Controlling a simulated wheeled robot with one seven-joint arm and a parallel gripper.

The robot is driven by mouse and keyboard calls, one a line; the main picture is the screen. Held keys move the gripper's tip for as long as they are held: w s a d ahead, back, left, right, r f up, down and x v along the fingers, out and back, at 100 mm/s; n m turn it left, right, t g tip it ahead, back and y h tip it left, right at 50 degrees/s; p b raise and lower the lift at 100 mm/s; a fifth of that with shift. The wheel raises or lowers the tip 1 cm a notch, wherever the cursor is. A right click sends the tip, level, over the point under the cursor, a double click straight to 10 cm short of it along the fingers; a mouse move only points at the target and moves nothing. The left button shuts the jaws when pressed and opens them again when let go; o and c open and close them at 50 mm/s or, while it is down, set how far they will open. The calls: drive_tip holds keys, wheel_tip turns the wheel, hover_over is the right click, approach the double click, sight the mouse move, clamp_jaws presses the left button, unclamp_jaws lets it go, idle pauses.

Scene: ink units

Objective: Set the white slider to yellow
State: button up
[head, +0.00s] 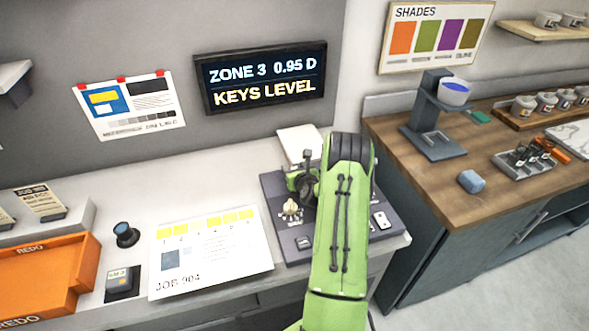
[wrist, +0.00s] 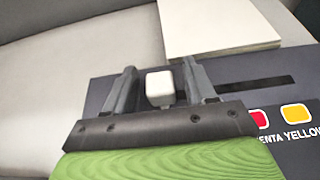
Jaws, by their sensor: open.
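The white slider (wrist: 160,84) is a small white block knob on a dark console panel (wrist: 230,99) in the wrist view. A dark slot runs from it to the right. My gripper (wrist: 162,82) is open, with one finger on each side of the slider; contact cannot be told. A yellow mark (wrist: 296,113) with a partly cut-off "YELLOW" label lies to the right on the panel. A red mark (wrist: 257,118) with a partly hidden magenta label is left of it. In the head view, my green arm reaches over the console (head: 289,241) and hides the slider.
A white block or pad (head: 299,143) lies behind the console. A key-like knob (head: 292,210) stands on the console's left part. A job sheet (head: 211,255) lies left of it. A wall screen (head: 261,78) reads "ZONE 3 0.95 D, KEYS LEVEL".

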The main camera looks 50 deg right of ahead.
clamp_jaws()
drive_tip(key=s+d+b, duration=0.1)
drive_tip(key=s+d, duration=0.1)
drive_tip(key=d, duration=0.1)
drive_tip(key=s+d+b, duration=0.1)
drive_tip(key=s+d, duration=0.1)
drive_tip(key=d, duration=0.2)
drive_tip(key=s+d+b, duration=0.1)
drive_tip(key=s+d, duration=0.1)
drive_tip(key=d, duration=0.2)
drive_tip(key=shift+s+d, duration=0.15)
drive_tip(key=shift+d, duration=0.05)
drive_tip(key=shift+s+d+r, duration=0.1)
drive_tip(key=shift+s+d, duration=0.2)
drive_tip(key=shift+d, duration=0.1)
unclamp_jaws()
drive_tip(key=shift+d, duration=0.1)
drive_tip(key=v, duration=1.5)
drive_tip(key=shift+s+a+r, duration=0.1)
drive_tip(key=shift+s+a, duration=0.1)
drive_tip(key=shift+s, duration=0.15)
